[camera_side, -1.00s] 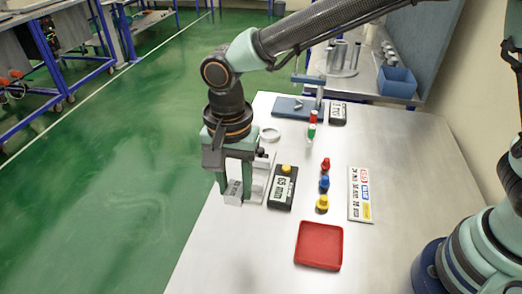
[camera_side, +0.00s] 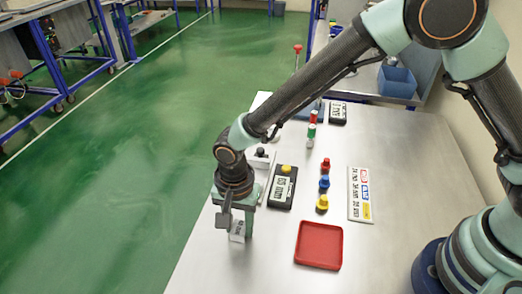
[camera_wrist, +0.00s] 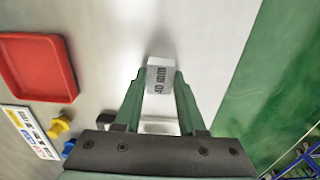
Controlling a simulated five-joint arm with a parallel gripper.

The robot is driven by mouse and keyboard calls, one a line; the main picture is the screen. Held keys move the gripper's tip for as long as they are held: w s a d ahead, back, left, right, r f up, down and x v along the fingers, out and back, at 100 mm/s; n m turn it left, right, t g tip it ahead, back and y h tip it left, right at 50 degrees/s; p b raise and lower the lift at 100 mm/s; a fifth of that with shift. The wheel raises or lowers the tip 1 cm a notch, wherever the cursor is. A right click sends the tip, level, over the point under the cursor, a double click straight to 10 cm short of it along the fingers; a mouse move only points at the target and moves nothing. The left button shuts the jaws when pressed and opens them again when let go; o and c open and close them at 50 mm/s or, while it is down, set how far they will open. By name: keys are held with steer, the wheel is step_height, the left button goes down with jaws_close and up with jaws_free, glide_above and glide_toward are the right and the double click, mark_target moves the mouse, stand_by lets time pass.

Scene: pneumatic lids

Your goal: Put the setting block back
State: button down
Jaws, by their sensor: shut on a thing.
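My gripper (camera_side: 238,222) is shut on a small white setting block (camera_wrist: 160,76). In the wrist view the block sits between the green fingertips, with "40 mm" printed on it. In the side view the block (camera_side: 237,233) shows below my gripper, near the left edge of the table. Whether it touches the table, I cannot tell. Behind my gripper a pale fixture with a dark knob (camera_side: 262,153) is partly hidden by my arm.
A black gauge box with a yellow button (camera_side: 282,187) lies right of my gripper. Red, blue and yellow knobs (camera_side: 324,184), a label card (camera_side: 360,195) and a red tray (camera_side: 319,246) lie further right. The table's front left is bare.

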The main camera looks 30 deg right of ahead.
mark_target(239, 227)
steer(key=c, duration=0.5)
jaws_free()
steer(key=shift+f, duration=0.15)
steer(key=w+d+r+n, duration=0.1)
steer(key=d+r, duration=0.2)
steer(key=r, duration=0.6)
steer(key=w+d+r, duration=0.1)
steer(key=d+r, duration=0.2)
steer(key=r, duration=0.5)
steer(key=s+d+r+n+t, duration=0.2)
steer(key=d, duration=0.5)
steer(key=s+d+r+n+t, duration=0.1)
steer(key=s+d+r+n, duration=0.1)
steer(key=d, duration=0.6)
steer(key=s+d+r+n+t, duration=0.2)
steer(key=s+d+r+n, duration=0.1)
steer(key=d, duration=0.5)
steer(key=shift+r+n+t, duration=0.25)
steer(key=shift+n+t, duration=0.05)
steer(key=shift+n, duration=0.2)
